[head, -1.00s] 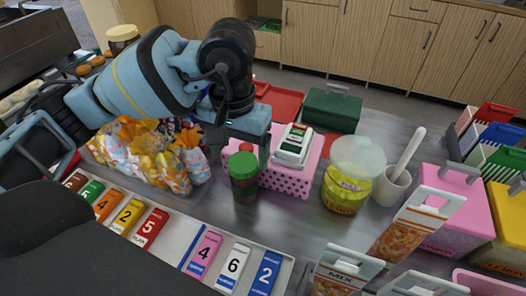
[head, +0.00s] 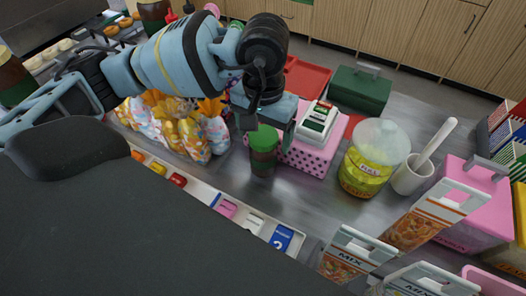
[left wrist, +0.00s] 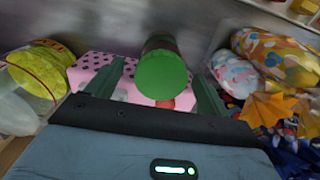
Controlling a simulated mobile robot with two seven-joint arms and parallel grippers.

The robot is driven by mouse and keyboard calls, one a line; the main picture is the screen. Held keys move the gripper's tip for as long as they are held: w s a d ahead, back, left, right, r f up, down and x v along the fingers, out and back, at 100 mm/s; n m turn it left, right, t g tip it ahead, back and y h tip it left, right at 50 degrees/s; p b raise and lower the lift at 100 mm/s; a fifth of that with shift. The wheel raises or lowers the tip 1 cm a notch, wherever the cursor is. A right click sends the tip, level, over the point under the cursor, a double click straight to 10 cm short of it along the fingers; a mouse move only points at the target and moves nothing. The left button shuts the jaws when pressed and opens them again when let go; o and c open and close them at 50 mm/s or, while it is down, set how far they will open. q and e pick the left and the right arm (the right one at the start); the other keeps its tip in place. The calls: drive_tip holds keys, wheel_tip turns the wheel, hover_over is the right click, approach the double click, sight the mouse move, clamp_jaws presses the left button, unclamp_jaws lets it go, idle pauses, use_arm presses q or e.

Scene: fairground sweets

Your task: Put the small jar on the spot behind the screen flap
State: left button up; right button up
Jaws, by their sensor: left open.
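The small jar (head: 263,152), dark with a green lid, stands upright on the grey metal counter beside a pink dotted box (head: 312,158). My left gripper (head: 269,130) is open and reaches down at the jar from behind it. In the left wrist view the jar's green lid (left wrist: 162,75) lies between the two spread fingers (left wrist: 157,88), and I see no clear contact. I cannot make out a screen flap or the spot behind it in these frames. My right gripper is not in view.
Bagged sweets (head: 190,130) stand left of the jar. A yellow-labelled tub (head: 367,170), a mortar with pestle (head: 411,176) and a green box (head: 358,98) stand right and behind. Bare counter shows between jar and tub.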

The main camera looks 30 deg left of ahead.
use_arm(q)
wheel_tip(320, 180, down, 3)
drive_tip(key=shift+w+a+f, duration=0.1)
drive_tip(key=shift+a, duration=0.05)
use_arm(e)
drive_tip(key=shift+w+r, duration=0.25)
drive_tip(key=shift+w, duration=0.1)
use_arm(q)
drive_tip(key=c, duration=1.5)
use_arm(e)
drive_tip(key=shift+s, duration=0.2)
use_arm(q)
drive_tip(key=shift+o, duration=0.2)
